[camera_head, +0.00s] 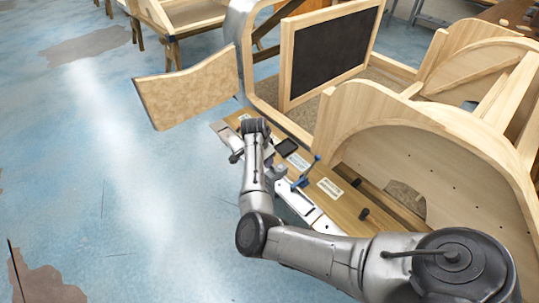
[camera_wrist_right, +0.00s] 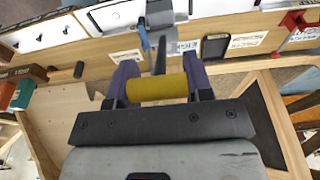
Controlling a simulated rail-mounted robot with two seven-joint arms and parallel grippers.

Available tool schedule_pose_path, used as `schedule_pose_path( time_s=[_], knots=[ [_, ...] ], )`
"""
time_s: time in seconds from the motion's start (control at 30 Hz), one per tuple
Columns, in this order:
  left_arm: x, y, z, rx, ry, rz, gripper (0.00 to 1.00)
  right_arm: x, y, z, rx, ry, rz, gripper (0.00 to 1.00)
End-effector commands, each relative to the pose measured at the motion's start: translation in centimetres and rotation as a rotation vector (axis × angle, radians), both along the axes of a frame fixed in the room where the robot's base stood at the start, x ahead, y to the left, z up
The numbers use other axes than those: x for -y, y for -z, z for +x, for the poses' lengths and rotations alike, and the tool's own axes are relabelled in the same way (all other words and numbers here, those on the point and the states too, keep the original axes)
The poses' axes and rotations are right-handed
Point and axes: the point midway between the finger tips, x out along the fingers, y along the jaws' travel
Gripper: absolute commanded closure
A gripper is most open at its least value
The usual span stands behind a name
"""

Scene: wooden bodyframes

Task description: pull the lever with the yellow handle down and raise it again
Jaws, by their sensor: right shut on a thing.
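The yellow handle (camera_wrist_right: 157,88) lies crosswise between the two purple fingers of my right gripper (camera_wrist_right: 159,75) in the right wrist view. The gripper is shut on it. A dark rod (camera_wrist_right: 160,57) runs from the handle toward a grey mount (camera_wrist_right: 166,18) on the wooden panel. In the head view my right arm reaches to the panel (camera_head: 348,204), and its wrist (camera_head: 255,127) is over the panel's far part. The handle and the fingertips are hidden there. My left gripper is in neither view.
A lever with a blue handle (camera_head: 306,174) stands close beside my right forearm; it also shows in the wrist view (camera_wrist_right: 145,38). A red lever (camera_wrist_right: 296,25) is at the wrist view's right. Wooden frames with a dark board (camera_head: 327,57) rise behind. The blue floor at left is open.

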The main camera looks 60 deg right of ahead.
Motion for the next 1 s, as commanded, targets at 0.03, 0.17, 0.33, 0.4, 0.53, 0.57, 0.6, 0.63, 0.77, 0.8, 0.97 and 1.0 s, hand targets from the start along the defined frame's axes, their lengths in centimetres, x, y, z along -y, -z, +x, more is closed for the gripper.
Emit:
schedule_pose_path(
  time_s=[0.03, 0.17, 0.33, 0.4, 0.53, 0.57, 0.6, 0.63, 0.77, 0.8, 0.97, 1.0],
  knots=[
    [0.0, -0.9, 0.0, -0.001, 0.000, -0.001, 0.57, 0.6, -0.8, -0.1, -0.003, 0.000, -0.012, 0.96],
    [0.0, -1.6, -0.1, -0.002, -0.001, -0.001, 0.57, 1.1, -1.0, 0.0, -0.003, -0.006, -0.016, 0.96],
    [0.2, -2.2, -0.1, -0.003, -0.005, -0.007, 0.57, 1.7, -1.0, 0.0, -0.003, -0.009, -0.018, 0.96],
    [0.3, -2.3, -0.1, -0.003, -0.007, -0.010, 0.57, 1.8, -1.0, -0.1, -0.003, -0.010, -0.018, 0.96],
    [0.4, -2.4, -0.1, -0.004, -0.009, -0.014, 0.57, 2.0, -0.9, -0.1, -0.004, -0.011, -0.019, 0.96],
    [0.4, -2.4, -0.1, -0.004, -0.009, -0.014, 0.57, 2.0, -0.9, -0.1, -0.004, -0.011, -0.019, 0.96],
    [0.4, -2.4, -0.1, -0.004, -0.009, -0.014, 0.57, 2.0, -0.9, -0.1, -0.004, -0.011, -0.019, 0.96],
    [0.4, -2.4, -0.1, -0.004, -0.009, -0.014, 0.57, 2.0, -0.9, -0.1, -0.004, -0.011, -0.019, 0.96],
    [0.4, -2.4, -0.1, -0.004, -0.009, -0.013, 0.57, 2.0, -0.8, -0.1, -0.004, -0.011, -0.019, 0.96],
    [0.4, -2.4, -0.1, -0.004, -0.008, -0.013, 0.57, 2.0, -0.8, -0.1, -0.004, -0.011, -0.019, 0.96],
    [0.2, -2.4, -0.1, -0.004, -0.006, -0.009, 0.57, 2.0, -0.8, -0.2, -0.005, -0.010, -0.018, 0.96],
    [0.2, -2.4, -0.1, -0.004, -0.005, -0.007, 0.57, 2.0, -0.7, -0.2, -0.005, -0.010, -0.018, 0.51]
  ],
)
